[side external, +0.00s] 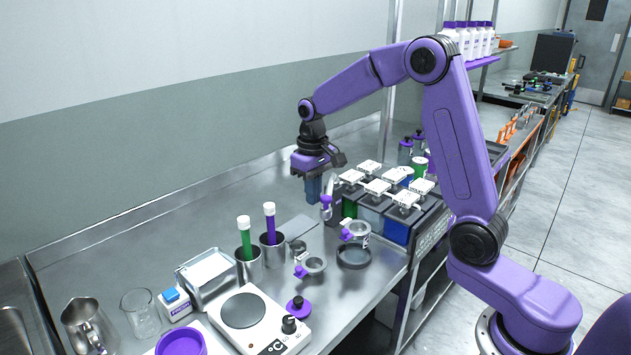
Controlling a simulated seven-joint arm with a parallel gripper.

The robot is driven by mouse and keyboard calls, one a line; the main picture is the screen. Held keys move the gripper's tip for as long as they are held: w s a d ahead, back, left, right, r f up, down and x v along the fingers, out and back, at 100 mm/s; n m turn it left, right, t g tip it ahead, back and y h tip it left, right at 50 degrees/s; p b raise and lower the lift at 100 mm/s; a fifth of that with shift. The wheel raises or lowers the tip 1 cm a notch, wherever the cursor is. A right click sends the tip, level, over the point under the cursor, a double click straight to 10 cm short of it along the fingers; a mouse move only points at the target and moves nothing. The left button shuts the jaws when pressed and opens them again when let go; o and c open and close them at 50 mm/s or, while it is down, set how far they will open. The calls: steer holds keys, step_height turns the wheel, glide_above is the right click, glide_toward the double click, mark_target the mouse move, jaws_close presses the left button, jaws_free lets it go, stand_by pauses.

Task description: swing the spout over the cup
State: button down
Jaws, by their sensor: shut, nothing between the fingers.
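My gripper (313,190) points down over the far left end of the row of dye tanks, near the back of the steel bench. Its fingers are together, with nothing visible between them. A small pale upright piece with a purple part (326,203), which looks like the spout, stands just right of the fingers; I cannot tell whether they touch. A clear cup with a purple clip (356,231) stands in front of the tanks, above a dark round dish (354,260). A similar ring-shaped cup (314,266) sits nearer, to the left. Which one is the task's cup is unclear.
Dye tanks with white lids (377,187) stand right of my gripper. A hotplate (244,310), metal tray (208,272) and glass beaker (141,312) stand nearer. The bench's back left is clear.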

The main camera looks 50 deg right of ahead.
steer(key=shift+s+d, duration=0.15)
steer(key=shift+s, duration=0.35)
steer(key=shift+s+d, duration=0.6)
steer(key=shift+s, duration=0.35)
steer(key=shift+s+d, duration=0.65)
steer(key=shift+s, duration=0.25)
steer(key=shift+s+d, duration=0.1)
steer(key=shift+d, duration=0.05)
glide_toward(327, 198)
steer(key=shift+s+d+f, duration=0.8)
steer(key=shift+s+f, duration=0.2)
steer(key=shift+s, duration=0.05)
